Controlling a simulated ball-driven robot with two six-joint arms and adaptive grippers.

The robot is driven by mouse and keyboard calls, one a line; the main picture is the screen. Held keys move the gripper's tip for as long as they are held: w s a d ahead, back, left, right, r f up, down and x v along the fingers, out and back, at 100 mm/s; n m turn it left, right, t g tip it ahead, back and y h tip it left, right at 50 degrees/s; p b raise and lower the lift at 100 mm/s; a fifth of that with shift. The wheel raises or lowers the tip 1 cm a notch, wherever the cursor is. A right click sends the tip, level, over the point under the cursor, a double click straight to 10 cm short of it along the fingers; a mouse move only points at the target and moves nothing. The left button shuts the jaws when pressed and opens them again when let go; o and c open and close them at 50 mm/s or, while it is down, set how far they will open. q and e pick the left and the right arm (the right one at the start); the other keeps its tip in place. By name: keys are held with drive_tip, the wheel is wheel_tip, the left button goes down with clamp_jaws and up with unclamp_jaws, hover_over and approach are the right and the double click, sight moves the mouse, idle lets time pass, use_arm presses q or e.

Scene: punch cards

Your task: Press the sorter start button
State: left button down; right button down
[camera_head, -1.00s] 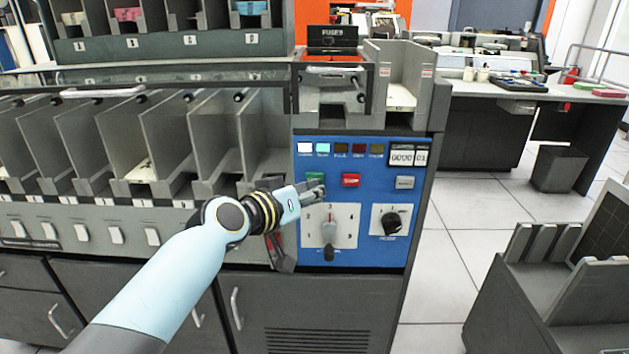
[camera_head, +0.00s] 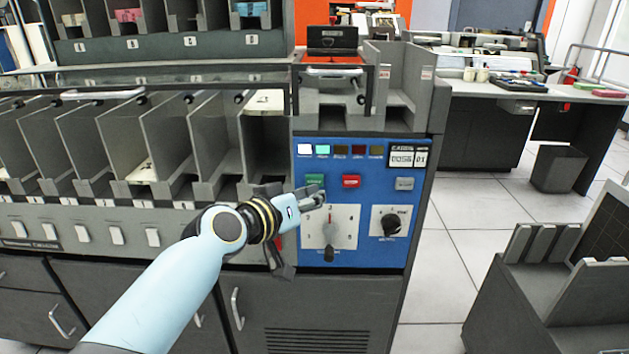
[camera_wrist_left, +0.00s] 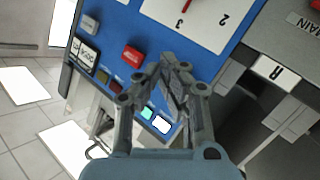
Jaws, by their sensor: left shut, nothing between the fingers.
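The sorter's blue control panel (camera_head: 365,255) holds a green button (camera_head: 315,181), which I take as the start button, and a red button (camera_head: 351,181) to its right. My left gripper (camera_head: 318,200) is shut and empty, with its fingertips just below the green button in the head view. I cannot tell whether they touch the panel. In the left wrist view the shut fingers (camera_wrist_left: 177,68) point at the panel beside the red button (camera_wrist_left: 132,54), and the green button is hidden behind them. My right gripper is not in view.
Above the buttons is a row of indicator lights (camera_head: 340,150) and a counter (camera_head: 401,158). Below are a dial plate (camera_head: 345,215) and a black knob (camera_head: 391,224).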

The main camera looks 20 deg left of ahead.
use_arm(q)
drive_tip(key=shift+s+d+p, duration=0.15)
drive_tip(key=shift+s+d, duration=0.1)
drive_tip(key=shift+s, duration=0.55)
drive_tip(key=shift+s+d+p, duration=0.1)
drive_tip(key=shift+s+d, duration=0.1)
drive_tip(key=shift+s, duration=0.65)
drive_tip(key=shift+s+d+p, duration=0.15)
drive_tip(key=shift+s+d, duration=0.1)
drive_tip(key=shift+s, duration=0.55)
